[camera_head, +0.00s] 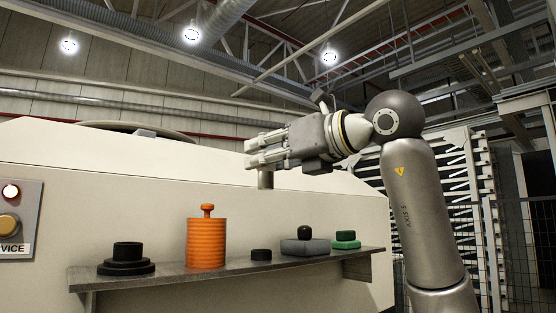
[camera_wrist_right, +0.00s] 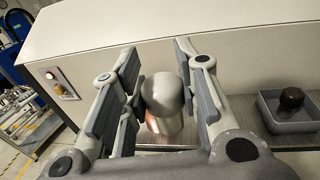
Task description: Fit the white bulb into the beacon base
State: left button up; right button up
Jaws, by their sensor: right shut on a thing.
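My right gripper (camera_head: 262,152) is above the shelf, fingers pointing left. My left gripper is not in view.
The shelf (camera_head: 190,277) also holds an orange ribbed cylinder (camera_head: 206,242), a low black disc (camera_head: 261,255), a grey tray (camera_head: 303,247) with a black knob, and a green block (camera_head: 345,244).

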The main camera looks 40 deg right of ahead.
jog(key=shift+w+a+f+n+g+y+p, duration=0.75)
jog(key=shift+w+a+f+y, duration=0.8)
jog(key=shift+a, duration=1.65)
jog(key=shift+w+a+f+n+g+y+p, duration=0.4)
jog(key=shift+w+a+f+n+y+p, duration=1.15)
jog(key=shift+a, duration=1.65)
jog(key=shift+w+a+f+n+g+y+p, duration=0.5)
jog(key=shift+w+a+f, duration=0.7)
jog(key=shift+w+a, duration=1.45)
jog(key=shift+s+a+f+b, duration=0.3)
jog(key=shift+f+b, duration=0.35)
jog(key=shift+s+a+f+b, duration=0.25)
jog(key=shift+a+f+b, duration=0.05)
jog(key=shift+f+b, duration=0.3)
jog(key=shift+s, duration=0.1)
jog(key=o, duration=1)
